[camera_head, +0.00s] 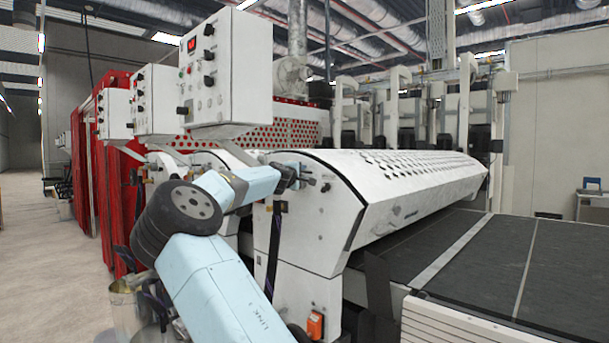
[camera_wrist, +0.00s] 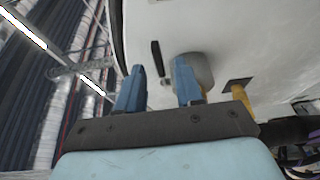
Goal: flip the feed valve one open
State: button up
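My gripper (camera_wrist: 157,80) is open, its two blue fingers apart and nothing held between them. A small black lever (camera_wrist: 157,52) on the white machine panel shows just beyond the fingertips, roughly in line with the gap. A yellow handle (camera_wrist: 242,103) on a dark square plate is to the right of the fingers. No label shows, so I cannot tell which is feed valve one. In the head view my gripper (camera_head: 299,174) is at the near end of the white roller hood, close to small dark fittings (camera_head: 318,178); its fingers are hard to make out there.
A grey round knob (camera_wrist: 200,70) is partly hidden behind the right finger. White control boxes (camera_head: 226,68) hang above my arm. The perforated white hood (camera_head: 400,175) and dark conveyor (camera_head: 520,260) extend right. Metal cans (camera_head: 128,305) stand low left; the floor (camera_head: 40,240) farther left is open.

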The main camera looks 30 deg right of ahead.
aim_at(305, 172)
jog(key=shift+x, duration=1.7)
jog(key=shift+c, duration=0.2)
jog(key=c, duration=0.6)
grip_shut()
jog(key=shift+f, duration=0.1)
